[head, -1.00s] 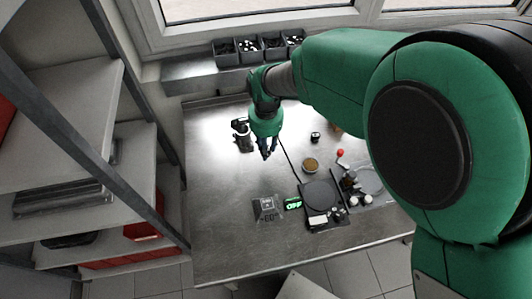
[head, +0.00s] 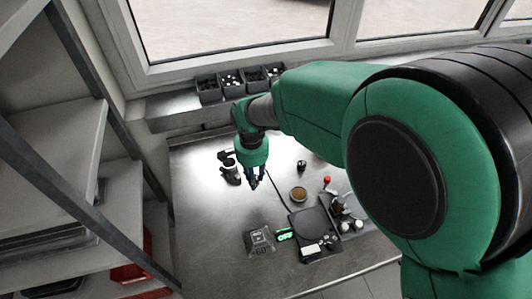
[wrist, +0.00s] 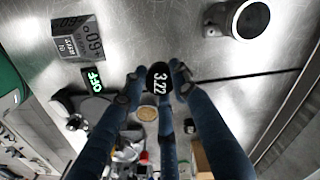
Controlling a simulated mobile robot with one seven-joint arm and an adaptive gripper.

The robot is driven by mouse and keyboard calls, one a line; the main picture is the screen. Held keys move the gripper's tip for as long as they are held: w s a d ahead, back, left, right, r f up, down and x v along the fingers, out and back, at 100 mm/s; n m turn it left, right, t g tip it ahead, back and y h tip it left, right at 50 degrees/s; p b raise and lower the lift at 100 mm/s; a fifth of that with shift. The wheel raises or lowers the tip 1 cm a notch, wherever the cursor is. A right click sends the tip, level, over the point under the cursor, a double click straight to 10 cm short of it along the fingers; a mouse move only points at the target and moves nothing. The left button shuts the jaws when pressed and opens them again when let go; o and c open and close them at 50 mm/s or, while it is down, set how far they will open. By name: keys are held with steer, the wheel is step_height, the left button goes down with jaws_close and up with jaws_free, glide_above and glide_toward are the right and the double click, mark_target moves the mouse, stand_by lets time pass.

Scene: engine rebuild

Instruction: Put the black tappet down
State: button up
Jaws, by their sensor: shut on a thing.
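The black tappet (wrist: 158,82), a round dark piece with "3.22" in white on its face, sits between the fingertips of my gripper (wrist: 157,75) in the wrist view. The fingers are shut on it from both sides. In the head view my gripper (head: 254,183) hangs over the left part of the metal table (head: 205,225), to the right of a dark upright device. The tappet is too small to make out there. I cannot tell how high it is above the table.
A grey sign block (head: 260,241), a green "OFF" display (head: 284,235) and a black plate device (head: 308,224) stand nearer the front. A round brown dish (head: 298,194) is right of my gripper. Parts bins (head: 231,80) line the back. The table's front left is clear.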

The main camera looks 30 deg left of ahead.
steer(key=shift+w+p, duration=0.35)
steer(key=shift+w, duration=0.25)
steer(key=shift+n, duration=0.4)
steer(key=w+f+p, duration=0.1)
steer(key=w+p, duration=0.1)
steer(key=w, duration=0.2)
steer(key=w+d+f+p, duration=0.1)
steer(key=w+p, duration=0.1)
steer(key=w, duration=0.3)
steer(key=w+d+f+p, duration=0.1)
steer(key=w+p, duration=0.2)
steer(key=w, duration=0.2)
steer(key=shift+d+f, duration=0.1)
steer(key=shift+f, duration=0.3)
steer(key=shift+w+d+f+p, duration=0.3)
steer(key=shift+w+f+p, duration=0.2)
steer(key=shift+w, duration=0.3)
steer(key=w+a, duration=0.3)
steer(key=w, duration=0.1)
steer(key=w+a+f, duration=0.1)
steer(key=w+a, duration=0.2)
steer(key=w, duration=0.1)
steer(key=w+a, duration=0.4)
steer(key=shift+w+f+p, duration=0.25)
steer(key=shift+w+p, duration=0.05)
steer(key=shift+p, duration=0.1)
steer(key=shift+f, duration=0.1)
